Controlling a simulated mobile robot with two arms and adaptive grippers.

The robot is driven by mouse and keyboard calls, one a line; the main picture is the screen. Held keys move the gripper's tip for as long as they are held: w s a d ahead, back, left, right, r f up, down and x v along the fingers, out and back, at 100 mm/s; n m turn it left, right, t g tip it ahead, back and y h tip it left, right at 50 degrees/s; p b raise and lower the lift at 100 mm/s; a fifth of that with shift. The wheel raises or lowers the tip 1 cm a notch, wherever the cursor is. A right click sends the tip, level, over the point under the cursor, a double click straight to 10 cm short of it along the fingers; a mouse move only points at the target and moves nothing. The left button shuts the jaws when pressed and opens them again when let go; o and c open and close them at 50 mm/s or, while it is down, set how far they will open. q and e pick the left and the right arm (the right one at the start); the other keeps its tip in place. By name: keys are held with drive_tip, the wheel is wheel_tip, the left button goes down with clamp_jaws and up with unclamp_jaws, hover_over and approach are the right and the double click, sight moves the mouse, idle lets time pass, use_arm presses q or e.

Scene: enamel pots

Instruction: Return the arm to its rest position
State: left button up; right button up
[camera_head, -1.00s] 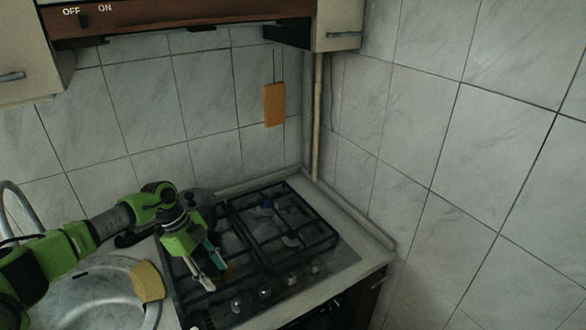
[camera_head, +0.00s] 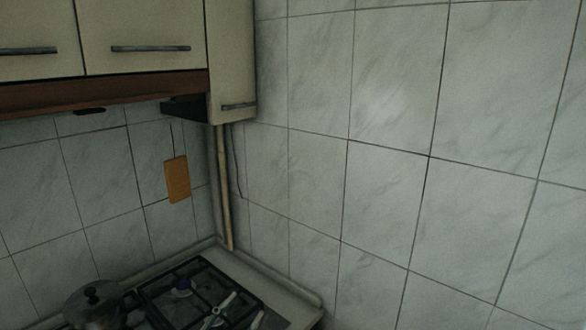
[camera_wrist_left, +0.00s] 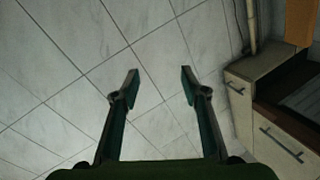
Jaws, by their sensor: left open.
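My left gripper (camera_head: 240,312) shows only by its pale fingertips at the bottom edge of the head view, in front of the stove. In the left wrist view the gripper (camera_wrist_left: 158,75) is open, with its two dark fingers apart and nothing between them. Tiled wall lies behind the fingers there. The rest of the left arm is out of the head view. My right gripper is not in view.
The stove (camera_head: 188,272) with black grates fills the lower left, with a lidded pot (camera_head: 92,300) at its left. Upper cabinets (camera_head: 145,35), also in the left wrist view (camera_wrist_left: 268,120), hang above. An orange board (camera_head: 177,179) hangs on the wall.

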use_arm(q)
drive_tip(key=s+a+f+n+g+y, duration=0.5)
drive_tip(key=s+a+f+n+y, duration=0.3)
drive_tip(key=s+f, duration=0.25)
drive_tip(key=s+a+f+g, duration=0.1)
drive_tip(key=s+f+g, duration=0.35)
drive_tip(key=s, duration=0.65)
drive_tip(key=s+f+g, duration=0.4)
drive_tip(key=s+f, duration=0.1)
drive_tip(key=s, duration=0.6)
wheel_tip(320, 180, down, 31)
drive_tip(key=s+m+g+b, duration=0.1)
drive_tip(key=b, duration=0.5)
drive_tip(key=s+a+f+b, duration=0.1)
drive_tip(key=s+f+b, duration=0.1)
drive_tip(key=s+f, duration=0.6)
drive_tip(key=s+a+f+g+b, duration=0.1)
drive_tip(key=s+a+f+b, duration=0.1)
drive_tip(key=s+f, duration=0.7)
wheel_tip(320, 180, down, 5)
drive_tip(key=shift+s+f+h+b, duration=0.1)
drive_tip(key=shift+s+h+b, duration=0.15)
drive_tip(key=shift+b, duration=0.55)
